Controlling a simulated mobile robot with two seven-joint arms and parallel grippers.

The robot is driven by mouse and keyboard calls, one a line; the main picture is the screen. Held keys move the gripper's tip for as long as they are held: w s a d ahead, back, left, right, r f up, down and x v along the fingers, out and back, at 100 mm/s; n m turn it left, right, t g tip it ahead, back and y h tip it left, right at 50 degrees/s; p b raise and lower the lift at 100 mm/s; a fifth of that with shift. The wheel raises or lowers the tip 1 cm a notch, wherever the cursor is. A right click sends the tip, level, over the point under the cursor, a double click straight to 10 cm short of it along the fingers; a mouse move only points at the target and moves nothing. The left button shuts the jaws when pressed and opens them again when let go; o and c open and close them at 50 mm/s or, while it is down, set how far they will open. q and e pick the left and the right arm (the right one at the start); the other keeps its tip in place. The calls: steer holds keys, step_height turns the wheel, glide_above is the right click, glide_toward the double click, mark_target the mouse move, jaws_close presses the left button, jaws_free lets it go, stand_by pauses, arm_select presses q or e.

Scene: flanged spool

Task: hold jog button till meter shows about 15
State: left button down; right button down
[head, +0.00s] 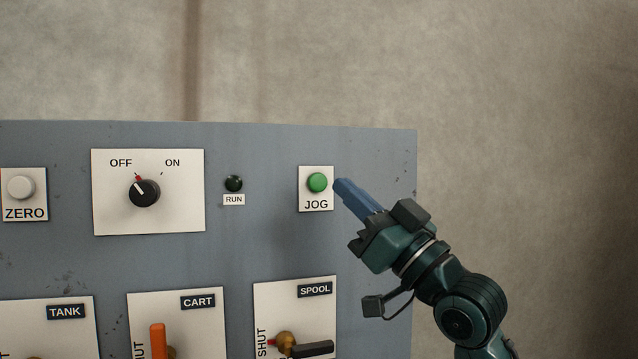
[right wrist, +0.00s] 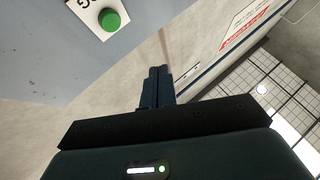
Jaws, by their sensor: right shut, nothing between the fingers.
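The green JOG button (head: 317,182) sits on a white plate near the right side of the grey panel. My right gripper (head: 340,184) is shut and empty, its blue fingertips just right of the button in the head view. In the right wrist view the button (right wrist: 110,19) shows at upper left, and the shut fingertips (right wrist: 158,70) point past it to the right, apart from it. No meter is in view. My left gripper is not in view.
The grey panel (head: 260,250) also carries a white ZERO button (head: 20,187), an OFF/ON knob (head: 145,192) pointing toward OFF and a dark RUN lamp (head: 233,183). Below are an orange CART lever (head: 158,341) and a black SPOOL lever (head: 312,349). Right of the panel is bare wall.

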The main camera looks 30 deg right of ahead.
glide_toward(314, 177)
steer(key=shift+w+a+r, duration=0.35)
steer(key=shift+w+r, duration=0.2)
steer(key=shift+r, duration=0.1)
steer(key=shift+w+a+r, duration=0.35)
steer(key=shift+w+r, duration=0.15)
steer(key=shift+r, duration=0.2)
steer(key=shift+w+a+r, duration=0.35)
steer(key=shift+w+r, duration=0.2)
steer(key=shift+r, duration=0.1)
steer(key=shift+w, duration=0.2)
stand_by(0.5)
steer(key=shift+w+d, duration=0.1)
steer(key=shift+w, duration=0.1)
steer(key=shift+w+d, duration=0.1)
steer(key=shift+w, duration=0.4)
stand_by(4.2)
